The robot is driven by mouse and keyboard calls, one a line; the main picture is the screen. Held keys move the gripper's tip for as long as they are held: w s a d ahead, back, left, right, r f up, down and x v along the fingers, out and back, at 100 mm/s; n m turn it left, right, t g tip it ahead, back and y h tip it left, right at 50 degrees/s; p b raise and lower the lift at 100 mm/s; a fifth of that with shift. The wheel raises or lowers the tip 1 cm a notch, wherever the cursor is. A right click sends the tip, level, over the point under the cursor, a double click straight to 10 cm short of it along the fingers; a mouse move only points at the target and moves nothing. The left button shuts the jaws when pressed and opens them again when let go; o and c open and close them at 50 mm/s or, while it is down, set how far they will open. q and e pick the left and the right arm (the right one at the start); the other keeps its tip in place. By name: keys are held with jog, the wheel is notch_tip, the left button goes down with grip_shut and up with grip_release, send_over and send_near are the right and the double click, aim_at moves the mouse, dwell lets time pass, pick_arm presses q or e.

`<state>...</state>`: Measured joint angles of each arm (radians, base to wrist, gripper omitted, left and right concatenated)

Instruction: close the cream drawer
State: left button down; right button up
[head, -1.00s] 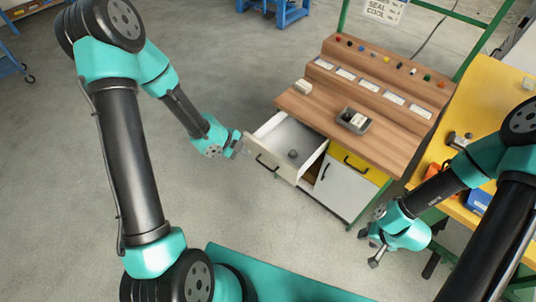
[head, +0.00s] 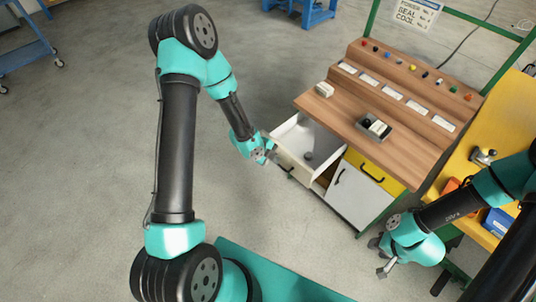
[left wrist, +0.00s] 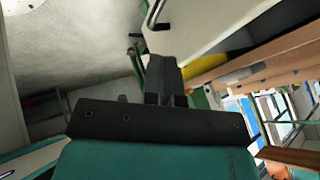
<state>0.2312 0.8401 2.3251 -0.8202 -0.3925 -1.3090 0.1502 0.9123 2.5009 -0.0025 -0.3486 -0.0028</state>
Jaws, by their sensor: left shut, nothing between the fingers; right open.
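The cream drawer (head: 298,171) stands pulled out of the left side of the wooden-topped bench, with a dark handle on its front. A small dark round object (head: 309,156) lies inside it. My left gripper (head: 272,154) is shut and empty, at the left end of the drawer front. I cannot tell whether it touches the front. In the left wrist view its closed fingers (left wrist: 163,78) point toward a pale panel (left wrist: 205,22) with a handle at the top. My right gripper (head: 381,258) is open and empty, low in front of the bench, away from the drawer.
Right of the drawer are a white door (head: 357,192) and a yellow drawer (head: 374,172), both shut. The bench top (head: 345,112) carries a grey tray (head: 374,127) and a small pale block (head: 324,90). A yellow table (head: 495,115) stands at right.

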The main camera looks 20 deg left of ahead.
aim_at(289, 158)
pick_arm(q)
jog(key=w+d, duration=0.1)
jog(key=w+f, duration=0.1)
jog(key=shift+w+d, duration=0.6)
jog(key=shift+w, duration=0.4)
jog(key=shift+w, duration=0.1)
